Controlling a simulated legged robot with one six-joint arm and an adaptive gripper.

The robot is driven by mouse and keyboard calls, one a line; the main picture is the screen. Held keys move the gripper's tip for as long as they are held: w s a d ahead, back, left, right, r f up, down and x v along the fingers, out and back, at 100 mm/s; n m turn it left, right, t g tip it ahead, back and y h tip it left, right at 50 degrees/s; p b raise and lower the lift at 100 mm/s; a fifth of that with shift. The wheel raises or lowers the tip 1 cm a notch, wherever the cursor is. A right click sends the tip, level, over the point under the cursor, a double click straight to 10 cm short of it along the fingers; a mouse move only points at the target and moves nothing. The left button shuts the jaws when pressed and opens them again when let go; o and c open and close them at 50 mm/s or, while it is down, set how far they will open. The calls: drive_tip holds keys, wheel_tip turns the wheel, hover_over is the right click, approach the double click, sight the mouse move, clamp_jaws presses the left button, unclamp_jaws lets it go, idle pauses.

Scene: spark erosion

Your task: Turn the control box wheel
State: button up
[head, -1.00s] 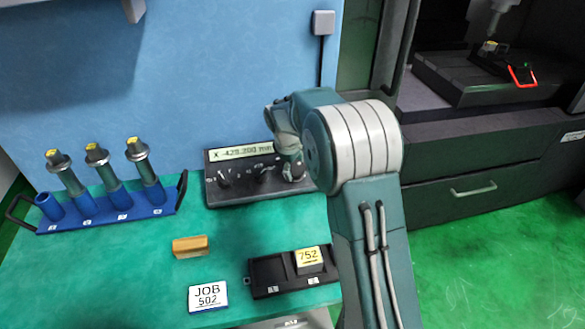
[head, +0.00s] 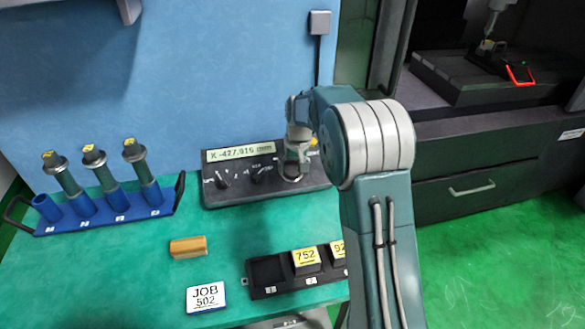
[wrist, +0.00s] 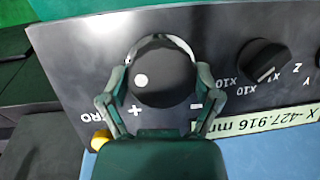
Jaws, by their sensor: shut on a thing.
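The control box (head: 240,190) is a dark box on the green table against the blue wall, with a display reading X -427.916 mm. In the wrist view its black round wheel (wrist: 162,75) has a white dot at its left side, with plus and minus marks below it. My gripper (wrist: 158,85) is shut on the wheel, one finger on each side. In the head view my gripper (head: 294,170) is over the right end of the box, and the wheel is mostly hidden behind it.
Two selector knobs (head: 222,180) sit left of my gripper on the box. A blue rack (head: 110,218) with several holders stands at left. A wooden block (head: 188,247), a JOB 502 card (head: 206,297) and a black tray (head: 267,291) lie in front. Bare table lies between.

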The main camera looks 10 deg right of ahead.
drive_tip(key=shift+s+f+m, duration=0.2)
drive_tip(key=shift+f+m, duration=0.1)
drive_tip(key=shift+m, duration=0.3)
drive_tip(key=shift+y, duration=0.3)
drive_tip(key=o, duration=0.9)
drive_tip(key=shift+w, duration=0.1)
drive_tip(key=shift+o, duration=0.2)
drive_tip(key=shift+a, duration=0.1)
drive_tip(key=shift+r, duration=0.15)
drive_tip(key=shift+r, duration=0.55)
wheel_tip(320, 180, up, 11)
drive_tip(key=d, duration=0.1)
drive_tip(key=shift+s+d+f, duration=0.2)
drive_tip(key=shift+s+d, duration=0.1)
